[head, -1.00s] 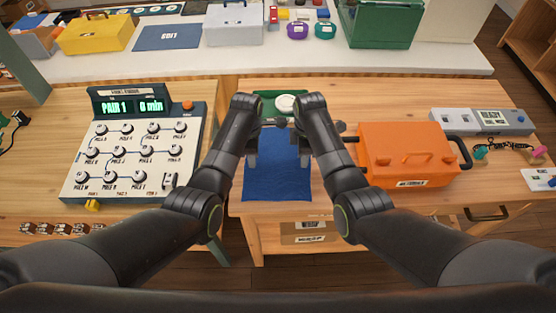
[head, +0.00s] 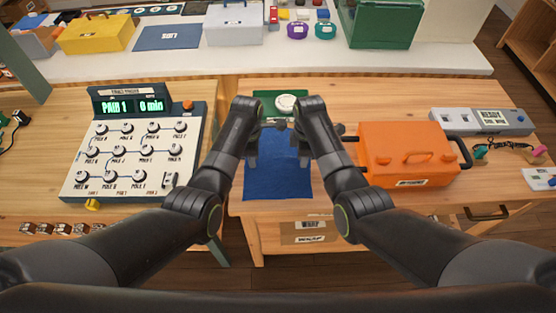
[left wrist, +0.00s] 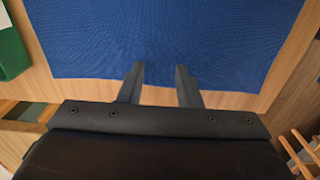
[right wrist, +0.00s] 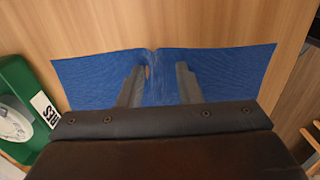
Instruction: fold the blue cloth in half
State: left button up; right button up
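The blue cloth (head: 277,180) lies on the wooden table in front of me, in the middle of the head view. My left gripper (left wrist: 160,68) is open, its fingertips over one edge of the cloth, which lies flat there. My right gripper (right wrist: 160,68) has its fingers apart at the opposite side of the cloth. In the right wrist view the cloth (right wrist: 215,70) has a raised pucker running between those fingers, with a small gap beside one finger. In the head view both grippers' tips are partly hidden by the arms.
An orange case (head: 405,155) is close to the right of my right arm. A switch panel (head: 130,150) stands to the left. Bare wood lies beyond the cloth's edge in the right wrist view.

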pick_arm(q)
grip_shut()
pick_arm(e)
grip_shut()
jog(key=shift+s+f, duration=0.1)
pick_arm(q)
jog(key=shift+r, duration=0.15)
